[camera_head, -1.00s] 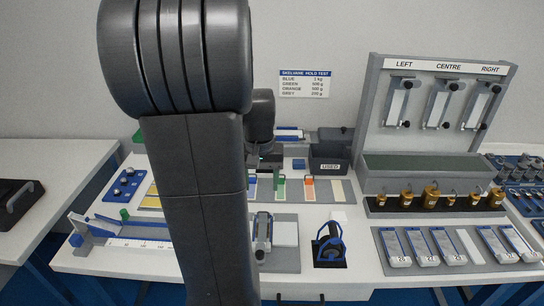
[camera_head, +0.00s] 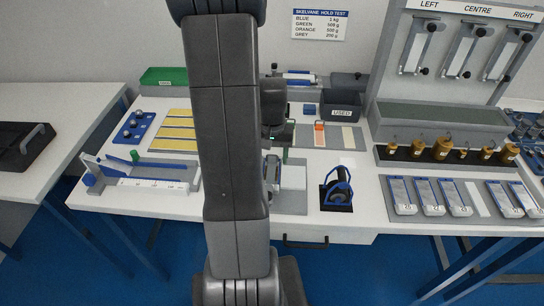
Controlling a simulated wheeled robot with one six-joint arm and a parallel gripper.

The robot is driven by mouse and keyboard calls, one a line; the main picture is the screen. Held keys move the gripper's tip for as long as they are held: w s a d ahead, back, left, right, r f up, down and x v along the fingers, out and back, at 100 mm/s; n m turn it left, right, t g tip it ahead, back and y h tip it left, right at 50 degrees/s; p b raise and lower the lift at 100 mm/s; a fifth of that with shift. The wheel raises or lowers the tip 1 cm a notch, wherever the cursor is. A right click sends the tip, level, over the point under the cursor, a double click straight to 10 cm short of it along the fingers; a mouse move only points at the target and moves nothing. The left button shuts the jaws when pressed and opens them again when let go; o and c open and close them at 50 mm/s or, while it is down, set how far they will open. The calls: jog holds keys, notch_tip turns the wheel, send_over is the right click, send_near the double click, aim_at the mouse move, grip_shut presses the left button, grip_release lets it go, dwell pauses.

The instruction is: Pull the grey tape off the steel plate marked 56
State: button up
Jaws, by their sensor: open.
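My gripper (camera_head: 281,134) shows only in part beside my arm, above the middle of the bench, and is open. Its fingertips are hard to make out. Just right of it lies a grey board with strips (camera_head: 334,137), one with an orange tab. Several pale plates with blue edges and small labels (camera_head: 428,196) lie in a row on a grey tray at the right. Their numbers are too small to read, so I cannot tell which plate is marked 56. My arm hides part of the bench.
A dark bin marked USED (camera_head: 342,106) stands behind the board. A blue and black tape dispenser (camera_head: 337,190) stands at the front. Brass weights (camera_head: 440,149) line the foot of the test stand (camera_head: 445,116). A ruled fixture (camera_head: 140,182) lies at left.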

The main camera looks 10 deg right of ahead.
jog(key=shift+f, duration=0.35)
grip_shut()
dwell(0.3)
jog(key=shift+r+p, duration=1.95)
jog(key=shift+r, duration=0.6)
